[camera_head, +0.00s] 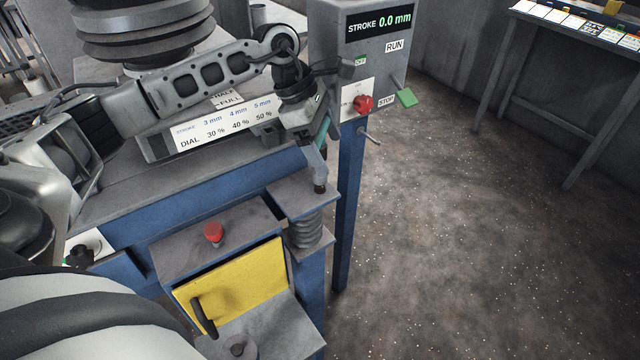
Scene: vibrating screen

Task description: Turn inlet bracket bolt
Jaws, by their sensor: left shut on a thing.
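The inlet bracket bolt (320,188) shows as a small brownish stub on the grey bracket plate (292,201) at the corner of the blue frame, above a dark coil spring (305,232). My left gripper (318,174) comes down from above, with its fingers shut on the bolt. The fingers hide the bolt's upper part, so I cannot tell how far it is turned. My right gripper is not in view.
Open floor lies right.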

